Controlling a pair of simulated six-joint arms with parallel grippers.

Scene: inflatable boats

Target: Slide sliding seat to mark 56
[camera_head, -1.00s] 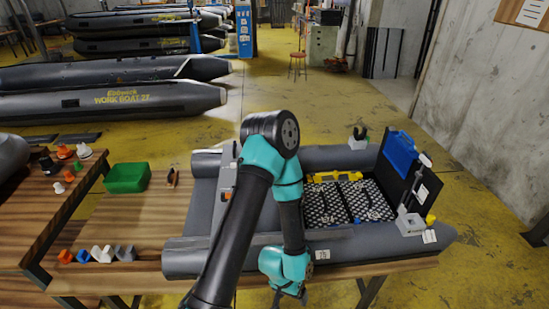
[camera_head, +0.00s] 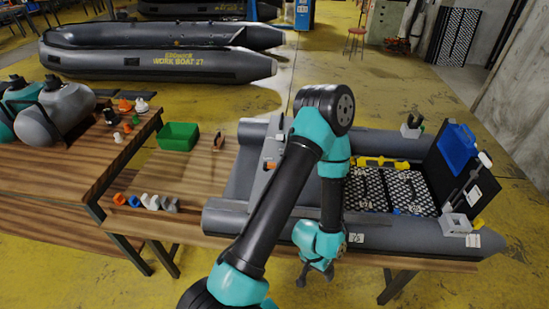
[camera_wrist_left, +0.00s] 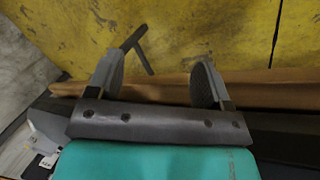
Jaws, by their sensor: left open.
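A small grey inflatable boat (camera_head: 395,143) lies on a wooden table. A raised grey crosspiece with an orange mark (camera_head: 262,172) stands across its left part; I cannot tell whether it is the sliding seat. My left arm hides much of the boat's middle. My left gripper (camera_head: 316,272) is open and empty, pointing down by the boat's near side. In the left wrist view the open gripper (camera_wrist_left: 157,80) is over the table edge and floor. A white label (camera_head: 356,238) is on the near tube; mark 56 cannot be read. My right gripper is not in view.
A green box (camera_head: 178,136) and several small white, grey and orange parts (camera_head: 150,201) lie on the table to the left. A black case with a blue part (camera_head: 458,150) stands open at the boat's right end. Larger boats (camera_head: 155,65) lie behind on the yellow floor.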

